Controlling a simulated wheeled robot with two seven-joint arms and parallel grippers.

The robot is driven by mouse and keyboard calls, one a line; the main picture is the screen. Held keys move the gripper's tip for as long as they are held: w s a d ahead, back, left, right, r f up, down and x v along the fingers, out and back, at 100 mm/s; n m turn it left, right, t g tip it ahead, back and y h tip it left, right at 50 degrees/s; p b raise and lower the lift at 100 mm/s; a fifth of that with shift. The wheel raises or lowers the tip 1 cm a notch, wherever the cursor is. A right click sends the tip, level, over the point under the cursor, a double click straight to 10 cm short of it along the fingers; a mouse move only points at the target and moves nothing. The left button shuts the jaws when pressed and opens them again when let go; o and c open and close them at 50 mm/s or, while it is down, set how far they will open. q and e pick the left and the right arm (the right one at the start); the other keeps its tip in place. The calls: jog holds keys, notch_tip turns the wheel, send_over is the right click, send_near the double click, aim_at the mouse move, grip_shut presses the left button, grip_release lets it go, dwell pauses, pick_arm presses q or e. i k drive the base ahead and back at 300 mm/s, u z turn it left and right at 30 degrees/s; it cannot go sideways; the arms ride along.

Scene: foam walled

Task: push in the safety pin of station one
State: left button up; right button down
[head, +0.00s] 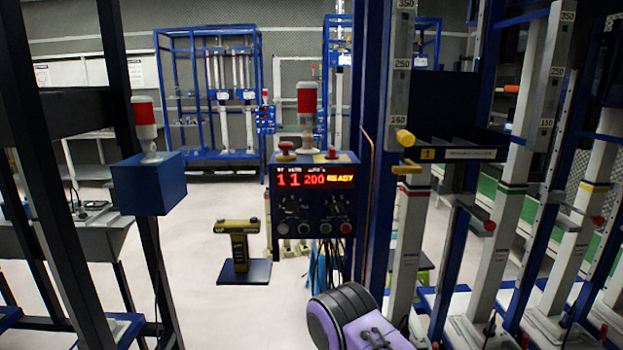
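A white upright column (402,80) with a marked scale stands right of the blue post. A yellow round knob (405,138), which looks like the safety pin, sticks out from this column just below the 150 mark. A yellow bracket (407,168) sits a little below it. I cannot tell how deep the pin sits. The control box (313,205) left of the post shows red digits and "READY".
A red and white beacon (307,100) and red button (285,148) top the control box. A yellow and black tool (238,235) stands on a dark plate. More scaled columns (510,190) crowd the right. Open floor (210,310) lies left of centre.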

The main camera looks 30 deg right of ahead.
aim_at(489, 226)
jog(key=z, duration=1.8)
jog(key=k, duration=0.65)
jog(key=z, duration=0.95)
jog(key=i, duration=0.6)
jog(key=z, duration=0.35)
